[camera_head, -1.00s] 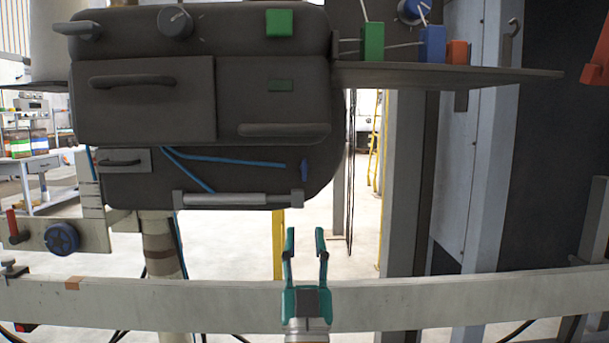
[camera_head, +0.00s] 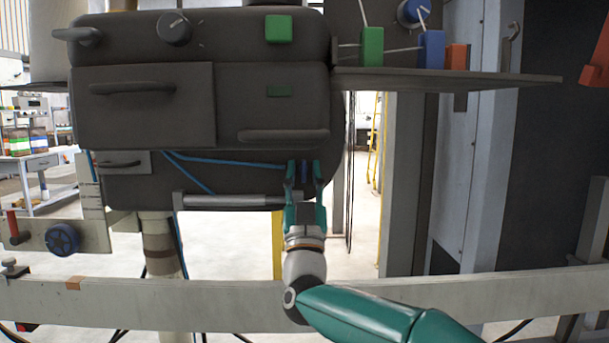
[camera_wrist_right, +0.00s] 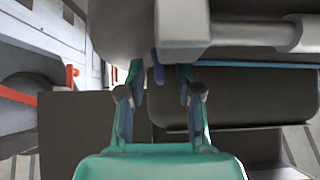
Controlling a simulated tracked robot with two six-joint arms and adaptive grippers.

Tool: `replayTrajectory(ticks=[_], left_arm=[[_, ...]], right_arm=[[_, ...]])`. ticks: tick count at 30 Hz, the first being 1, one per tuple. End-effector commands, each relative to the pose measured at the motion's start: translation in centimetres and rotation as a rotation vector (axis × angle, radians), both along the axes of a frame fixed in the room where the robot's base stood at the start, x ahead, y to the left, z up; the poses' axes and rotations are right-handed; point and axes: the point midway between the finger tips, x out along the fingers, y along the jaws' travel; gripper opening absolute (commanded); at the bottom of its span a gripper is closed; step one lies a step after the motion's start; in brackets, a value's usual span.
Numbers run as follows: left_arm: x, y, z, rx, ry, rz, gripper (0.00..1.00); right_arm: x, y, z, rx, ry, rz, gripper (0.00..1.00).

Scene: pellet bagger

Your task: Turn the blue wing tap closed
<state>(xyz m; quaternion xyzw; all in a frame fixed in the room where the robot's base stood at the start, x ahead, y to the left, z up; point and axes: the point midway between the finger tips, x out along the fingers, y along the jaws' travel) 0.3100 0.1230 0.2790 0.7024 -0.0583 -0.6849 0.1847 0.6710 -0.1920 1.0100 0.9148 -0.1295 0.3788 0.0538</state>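The blue wing tap (camera_head: 304,172) is a small upright blue piece at the lower right of the dark machine body, at the end of a thin blue hose. My right gripper (camera_head: 304,170) is open, with one finger on each side of the tap. The tap also shows in the right wrist view (camera_wrist_right: 158,72), between the fingertips of the right gripper (camera_wrist_right: 160,76), with a gap visible on both sides. The fingers partly frame the tap, and its lower end is hard to make out. My left gripper is not in view.
A grey horizontal bar (camera_head: 226,201) runs left of the gripper under the machine. A long pale rail (camera_head: 180,305) crosses in front. A blue round knob (camera_head: 62,238) sits at the lower left. A dark shelf (camera_head: 450,80) with green, blue and orange blocks juts out at right.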

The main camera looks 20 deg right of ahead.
Motion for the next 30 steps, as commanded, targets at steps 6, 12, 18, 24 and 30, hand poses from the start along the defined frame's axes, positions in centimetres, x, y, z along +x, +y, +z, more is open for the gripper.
replayTrajectory(ticks=[6, 12, 18, 24, 30], left_arm=[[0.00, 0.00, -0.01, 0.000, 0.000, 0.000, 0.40], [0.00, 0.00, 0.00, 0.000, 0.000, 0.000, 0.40], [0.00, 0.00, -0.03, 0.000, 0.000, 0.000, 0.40], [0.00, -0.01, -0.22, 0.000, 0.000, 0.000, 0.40], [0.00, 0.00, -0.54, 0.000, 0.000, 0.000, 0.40]], right_arm=[[0.00, 0.00, -0.04, 0.000, 0.000, 0.000, 0.26], [-0.01, 0.00, -0.05, 0.000, 0.000, 0.000, 0.00], [0.02, 0.00, -0.06, 0.005, -0.002, 0.001, 0.00], [0.07, 0.20, -0.16, 0.042, -0.011, 0.003, 0.00], [0.10, 0.32, -0.18, 0.138, -0.040, 0.002, 0.00]])
